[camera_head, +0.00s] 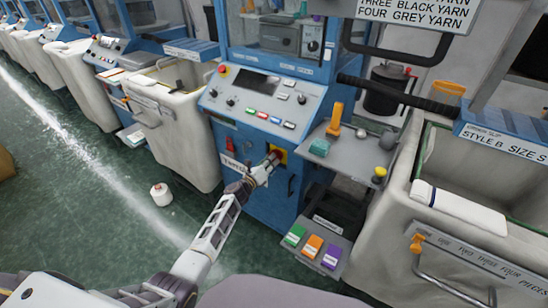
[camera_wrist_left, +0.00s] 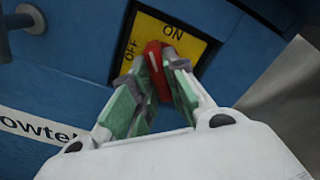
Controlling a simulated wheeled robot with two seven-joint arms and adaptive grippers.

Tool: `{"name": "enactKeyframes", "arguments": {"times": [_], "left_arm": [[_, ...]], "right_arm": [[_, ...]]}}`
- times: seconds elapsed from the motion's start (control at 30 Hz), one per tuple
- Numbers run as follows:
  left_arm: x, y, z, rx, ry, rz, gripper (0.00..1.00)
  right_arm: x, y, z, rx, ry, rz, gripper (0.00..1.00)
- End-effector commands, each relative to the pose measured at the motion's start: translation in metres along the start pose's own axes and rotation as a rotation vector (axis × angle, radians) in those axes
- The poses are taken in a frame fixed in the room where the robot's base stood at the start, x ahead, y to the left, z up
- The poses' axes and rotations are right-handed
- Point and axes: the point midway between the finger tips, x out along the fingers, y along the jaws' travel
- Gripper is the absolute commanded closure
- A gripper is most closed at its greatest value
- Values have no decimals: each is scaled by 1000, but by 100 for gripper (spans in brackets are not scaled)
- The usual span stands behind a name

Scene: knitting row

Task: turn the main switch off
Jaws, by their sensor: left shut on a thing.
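The main switch is a red handle (camera_wrist_left: 155,62) on a yellow plate (camera_wrist_left: 200,46), low on the front of the blue machine. The plate reads ON at the top and OFF to its left in the left wrist view. My left gripper (camera_wrist_left: 160,80) is shut on the red handle, with green-padded fingers on both sides of it. The handle's white mark points up between the two words, and I cannot tell exactly which setting it stands at. In the head view, the plate (camera_head: 284,154) shows just past my left gripper (camera_head: 270,162). My right gripper is out of view.
A sloped control panel (camera_head: 247,113) with coloured buttons is above the switch. A cream bin (camera_head: 180,128) stands to the left, and green, orange and purple pedals (camera_head: 313,246) lie low right. A white yarn cone (camera_head: 161,194) stands on the green floor.

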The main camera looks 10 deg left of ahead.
Motion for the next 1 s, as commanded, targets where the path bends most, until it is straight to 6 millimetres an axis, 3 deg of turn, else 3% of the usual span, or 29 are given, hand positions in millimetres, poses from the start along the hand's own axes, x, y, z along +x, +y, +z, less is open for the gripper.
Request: {"name": "enactKeyframes", "arguments": {"times": [1.0], "left_arm": [[0, 0, 1, -142, -1, 1, 100]], "right_arm": [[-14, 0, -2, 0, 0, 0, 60]]}}
